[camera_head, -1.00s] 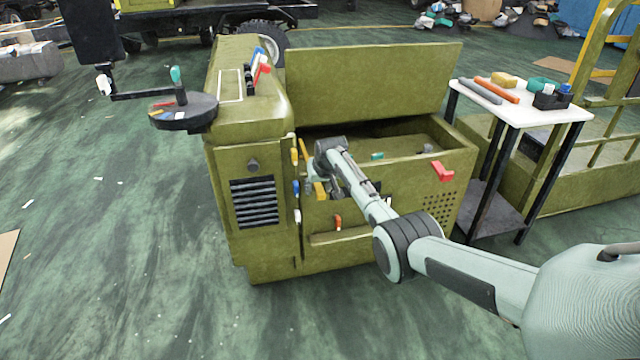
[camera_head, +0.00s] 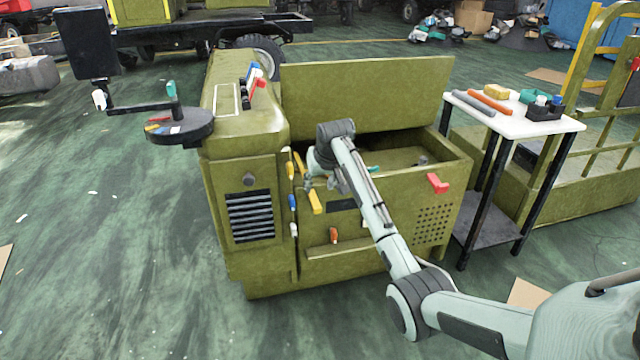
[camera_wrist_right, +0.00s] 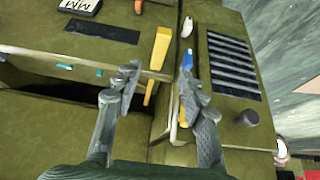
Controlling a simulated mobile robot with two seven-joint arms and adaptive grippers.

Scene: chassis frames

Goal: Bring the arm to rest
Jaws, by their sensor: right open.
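My right arm reaches in from the lower right in the head view. My right gripper (camera_head: 312,182) hangs at the front top edge of the olive chassis cabinet (camera_head: 265,165), near its yellow handles. In the right wrist view the two fingers of the gripper (camera_wrist_right: 163,85) stand apart with nothing held between them. A long yellow handle (camera_wrist_right: 160,48) on the cabinet front shows beyond the fingertips. It also shows in the head view (camera_head: 316,202), just below the gripper. A blue handle (camera_wrist_right: 187,60) is near the right-hand finger. My left gripper is not in view.
The cabinet's raised lid (camera_head: 365,95) stands behind the open bin. A red handle (camera_head: 437,183) is on its front right. A white-topped side table (camera_head: 510,122) with tools stands to the right. A round black tray (camera_head: 180,126) is on the left. Green floor is open in front.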

